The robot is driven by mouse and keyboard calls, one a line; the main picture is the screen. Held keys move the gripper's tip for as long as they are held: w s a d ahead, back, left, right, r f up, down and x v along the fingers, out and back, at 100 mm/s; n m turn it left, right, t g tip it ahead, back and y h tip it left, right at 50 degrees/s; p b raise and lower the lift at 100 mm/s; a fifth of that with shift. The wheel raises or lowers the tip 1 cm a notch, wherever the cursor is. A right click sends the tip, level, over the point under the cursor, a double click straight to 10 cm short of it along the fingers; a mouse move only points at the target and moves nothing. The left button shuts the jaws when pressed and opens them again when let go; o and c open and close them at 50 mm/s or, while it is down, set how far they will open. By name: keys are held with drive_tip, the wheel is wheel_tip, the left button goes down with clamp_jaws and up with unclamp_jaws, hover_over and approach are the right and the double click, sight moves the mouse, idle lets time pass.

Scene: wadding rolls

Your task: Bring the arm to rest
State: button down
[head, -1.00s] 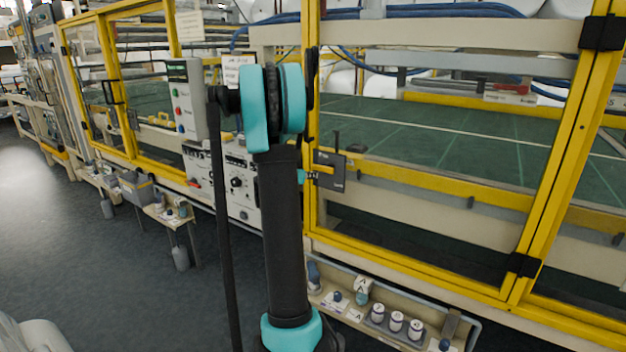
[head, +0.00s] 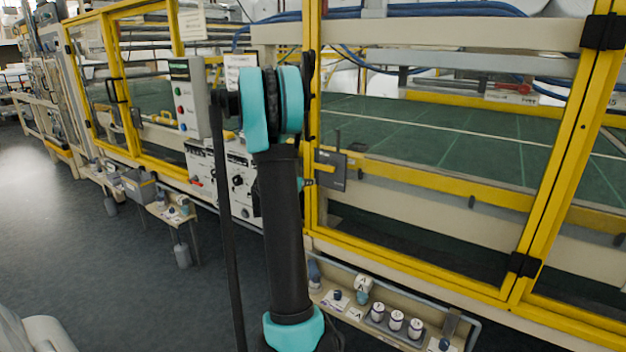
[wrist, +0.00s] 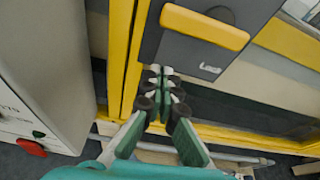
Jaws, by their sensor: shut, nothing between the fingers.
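My gripper (wrist: 160,92) shows in the wrist view with its fingers together and nothing between them. It is in front of a yellow frame post and just below a dark latch box with a yellow handle (wrist: 205,26). I cannot tell the gap between fingertips and the post. In the head view my arm stands upright in the middle, black with teal joints, and hides part of the machine; my gripper is not clearly visible there. The latch box (head: 331,170) also shows in the head view, right of my arm.
A yellow-framed door (head: 420,180) fills the right. A control box (head: 187,98) with coloured buttons stands left of my arm. A low tray (head: 385,315) with several labelled jars is at the lower right. A small side table (head: 170,210) stands left. Grey floor (head: 110,270) is open at the lower left.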

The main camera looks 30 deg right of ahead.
drive_tip(key=v, duration=0.8)
drive_tip(key=shift+s, duration=0.15)
drive_tip(key=s+a+f+m+y, duration=0.4)
drive_tip(key=s+a+m, duration=0.3)
drive_tip(key=s+a, duration=0.2)
drive_tip(key=s+a+f+m+y, duration=0.4)
drive_tip(key=s+a+m, duration=0.4)
drive_tip(key=a, duration=0.4)
drive_tip(key=s+a+f+m+y, duration=0.5)
drive_tip(key=s+a+m, duration=0.3)
drive_tip(key=s+a, duration=0.2)
drive_tip(key=shift+a+f+g, duration=0.4)
drive_tip(key=shift+a+f, duration=0.4)
